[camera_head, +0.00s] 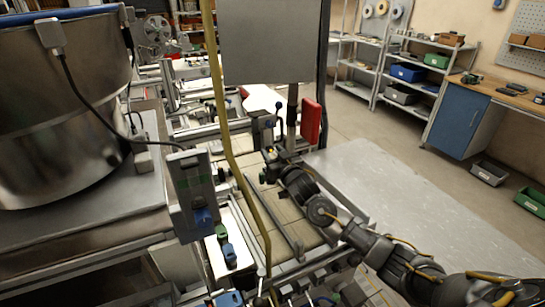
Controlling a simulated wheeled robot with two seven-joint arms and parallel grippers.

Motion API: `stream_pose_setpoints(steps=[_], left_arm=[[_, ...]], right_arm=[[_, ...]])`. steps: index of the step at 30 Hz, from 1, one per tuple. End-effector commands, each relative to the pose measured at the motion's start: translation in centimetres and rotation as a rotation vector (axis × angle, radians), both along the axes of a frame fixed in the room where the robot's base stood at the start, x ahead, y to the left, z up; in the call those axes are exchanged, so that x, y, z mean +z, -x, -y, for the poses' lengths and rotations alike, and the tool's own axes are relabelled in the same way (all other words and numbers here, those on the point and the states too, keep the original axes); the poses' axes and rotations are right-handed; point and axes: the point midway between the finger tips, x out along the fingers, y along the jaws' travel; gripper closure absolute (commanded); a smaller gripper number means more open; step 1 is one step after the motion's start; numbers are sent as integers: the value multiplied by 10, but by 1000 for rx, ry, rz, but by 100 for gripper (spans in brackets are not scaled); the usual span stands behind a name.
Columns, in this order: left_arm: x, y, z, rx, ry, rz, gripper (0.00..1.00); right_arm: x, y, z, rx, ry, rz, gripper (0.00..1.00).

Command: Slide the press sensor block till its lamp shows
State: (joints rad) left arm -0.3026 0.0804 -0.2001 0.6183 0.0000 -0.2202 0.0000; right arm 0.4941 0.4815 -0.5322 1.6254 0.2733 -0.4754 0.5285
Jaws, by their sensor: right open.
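My right arm comes in from the lower right. Its gripper (272,157) is open, at the machine's rails near a dark post. I cannot make out anything between its fingers. A grey upright box with a green strip and a blue lower part (190,190) stands left of the yellow hose. Below it, a small green block (222,232) and a blue block (229,255) sit by a white strip. I cannot tell which of these is the press sensor block, and no lit lamp can be made out. My left gripper is not in view.
A large steel drum (60,110) fills the left. A yellow hose (222,110) runs down the middle. A grey panel (267,40) and a red box (311,121) stand near the gripper. A bare grey tabletop (400,210) lies to the right, with shelves behind.

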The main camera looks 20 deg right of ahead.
Motion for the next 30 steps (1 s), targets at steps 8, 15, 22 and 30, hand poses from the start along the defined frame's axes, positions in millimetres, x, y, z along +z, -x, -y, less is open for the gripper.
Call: stream_pose_setpoints(steps=[8,15,22,30], left_arm=[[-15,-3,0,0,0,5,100],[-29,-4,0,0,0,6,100],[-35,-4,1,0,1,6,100],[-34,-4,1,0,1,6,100]], right_arm=[[-5,36,1,2,0,-1,58],[-4,82,2,1,0,0,58],[-1,105,2,0,0,0,58],[0,108,2,-1,0,0,58]])
